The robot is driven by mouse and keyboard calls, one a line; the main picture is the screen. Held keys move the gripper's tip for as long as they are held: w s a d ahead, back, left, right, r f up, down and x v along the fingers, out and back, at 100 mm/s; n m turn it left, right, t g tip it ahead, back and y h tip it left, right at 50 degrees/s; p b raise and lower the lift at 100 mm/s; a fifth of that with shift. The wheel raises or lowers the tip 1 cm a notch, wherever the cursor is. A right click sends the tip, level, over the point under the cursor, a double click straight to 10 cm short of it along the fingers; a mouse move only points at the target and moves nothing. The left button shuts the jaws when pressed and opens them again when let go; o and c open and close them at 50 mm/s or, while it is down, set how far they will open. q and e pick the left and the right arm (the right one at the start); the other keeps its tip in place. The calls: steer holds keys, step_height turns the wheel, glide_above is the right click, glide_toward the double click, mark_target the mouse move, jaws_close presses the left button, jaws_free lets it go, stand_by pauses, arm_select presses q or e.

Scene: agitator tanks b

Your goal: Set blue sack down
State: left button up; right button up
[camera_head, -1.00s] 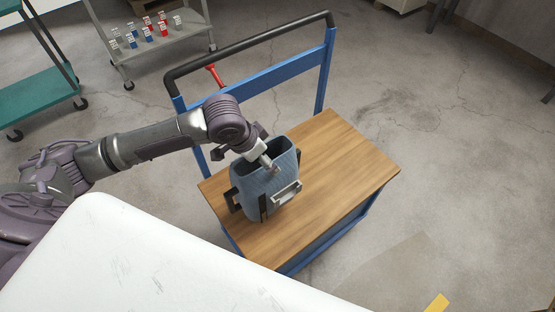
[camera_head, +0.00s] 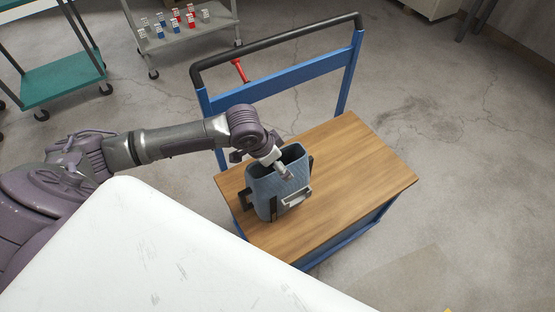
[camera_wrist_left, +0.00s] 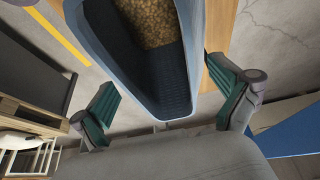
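The blue sack (camera_head: 268,190) stands upright on the wooden deck of the blue cart (camera_head: 355,185), with its dark open top up and a pale label on its front. My left gripper (camera_head: 279,165) is at the sack's top rim, reaching in from the left. In the left wrist view, the sack (camera_wrist_left: 165,100) lies between the two green-padded fingers of my left gripper (camera_wrist_left: 168,93). These fingers are spread, with visible gaps to the sack's walls. Grainy brown contents show inside it. My right gripper is not in view.
The cart's black handle bar (camera_head: 275,40) and blue frame rise behind the deck. The deck is clear right of the sack. A white surface (camera_head: 150,250) fills the lower left. A grey shelf trolley (camera_head: 190,35) with small bottles and a green-shelved trolley (camera_head: 60,85) stand behind.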

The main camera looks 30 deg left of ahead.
arm_select(q)
steer(key=v, duration=1.2)
steer(key=shift+p, duration=0.4)
